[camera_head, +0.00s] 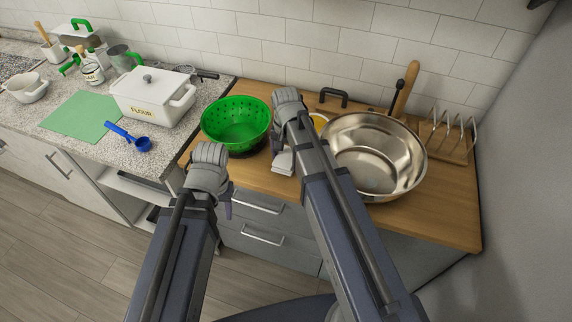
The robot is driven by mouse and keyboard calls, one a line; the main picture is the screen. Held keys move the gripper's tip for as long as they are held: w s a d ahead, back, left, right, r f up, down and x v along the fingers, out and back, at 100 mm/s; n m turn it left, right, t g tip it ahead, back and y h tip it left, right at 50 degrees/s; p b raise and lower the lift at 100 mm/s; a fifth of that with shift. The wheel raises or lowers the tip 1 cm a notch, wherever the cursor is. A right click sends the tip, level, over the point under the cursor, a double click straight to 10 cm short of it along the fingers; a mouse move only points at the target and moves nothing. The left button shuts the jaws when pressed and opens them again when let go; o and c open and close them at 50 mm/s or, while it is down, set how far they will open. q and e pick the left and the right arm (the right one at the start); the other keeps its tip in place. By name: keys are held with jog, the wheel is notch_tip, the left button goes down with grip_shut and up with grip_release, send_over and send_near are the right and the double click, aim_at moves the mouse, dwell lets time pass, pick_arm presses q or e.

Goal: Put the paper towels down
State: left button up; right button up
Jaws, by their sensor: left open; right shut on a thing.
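My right gripper (287,148) is over the wooden counter, between the green colander and the steel bowl. It is shut on a small white thing (283,163), mostly hidden by my wrist and forearm. I cannot tell whether this is the paper towels, and no other paper towels show. My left gripper (228,205) is open, in front of the counter's front edge and below the colander. Its fingers are mostly hidden behind my wrist.
The green colander (237,122) and large steel bowl (376,158) stand on the wooden counter (445,212). A toast rack (450,137) is at the right. The speckled counter at left holds a flour box (153,97), blue scoop (130,137) and green mat (82,117).

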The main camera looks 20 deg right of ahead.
aim_at(286, 157)
jog(key=shift+f+b, duration=1.3)
jog(key=shift+f, duration=0.35)
jog(key=shift+f, duration=0.2)
jog(key=o, duration=1.3)
jog(key=shift+r, duration=0.1)
